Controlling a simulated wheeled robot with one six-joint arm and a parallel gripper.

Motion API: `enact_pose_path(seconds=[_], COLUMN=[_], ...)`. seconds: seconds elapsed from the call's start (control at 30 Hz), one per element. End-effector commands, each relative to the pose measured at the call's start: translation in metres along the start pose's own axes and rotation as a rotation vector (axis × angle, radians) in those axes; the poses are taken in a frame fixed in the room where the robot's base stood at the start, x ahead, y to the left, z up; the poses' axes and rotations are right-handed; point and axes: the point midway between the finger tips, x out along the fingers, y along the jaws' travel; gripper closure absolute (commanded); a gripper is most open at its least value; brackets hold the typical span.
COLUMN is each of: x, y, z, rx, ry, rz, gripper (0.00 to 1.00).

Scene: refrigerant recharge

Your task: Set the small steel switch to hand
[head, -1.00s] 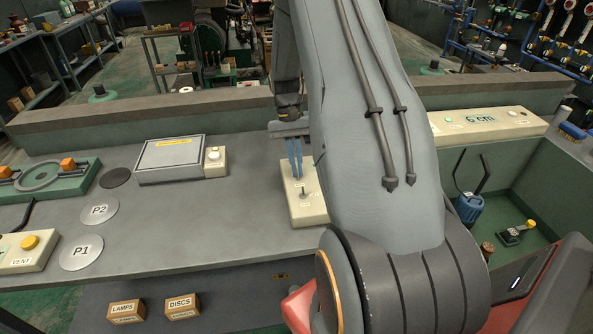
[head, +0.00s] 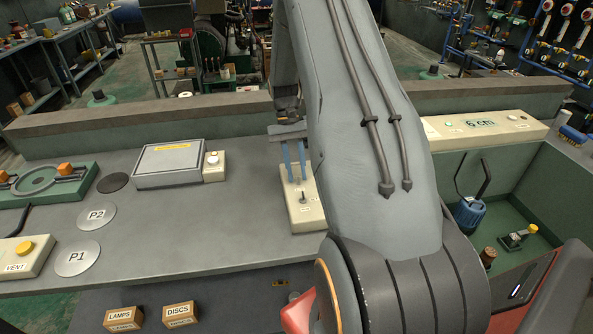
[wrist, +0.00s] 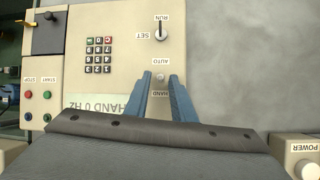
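The cream control box (head: 307,216) stands on the grey bench under my arm. In the wrist view the box (wrist: 110,18) shows a keypad, a larger steel switch (wrist: 160,33) marked SET and RUN, and the AUTO and HAND labels of the small steel switch. Those labels lie between the fingers of my gripper (wrist: 161,78); the lever there is too small to read clearly. A display strip (wrist: 92,107) reads HAND 0 Hz, partly covered by my gripper. My gripper (head: 294,178) is open, pointing down at the box, its blue fingers apart with nothing held.
A POWER knob box (wrist: 303,160) is at lower right. A grey case (head: 168,164) stands left of the box.

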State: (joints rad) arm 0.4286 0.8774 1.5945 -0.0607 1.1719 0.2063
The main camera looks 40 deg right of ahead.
Motion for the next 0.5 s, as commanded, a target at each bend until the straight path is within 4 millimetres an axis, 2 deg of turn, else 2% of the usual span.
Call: enact_pose_path(seconds=[0.37,0.5], x=[-0.001,-0.011], y=[0.000,-0.001], z=[0.000,-0.002], rx=[0.000,0.000], ry=[0.000,0.004], rz=[0.000,0.000], gripper=[0.76,0.76])
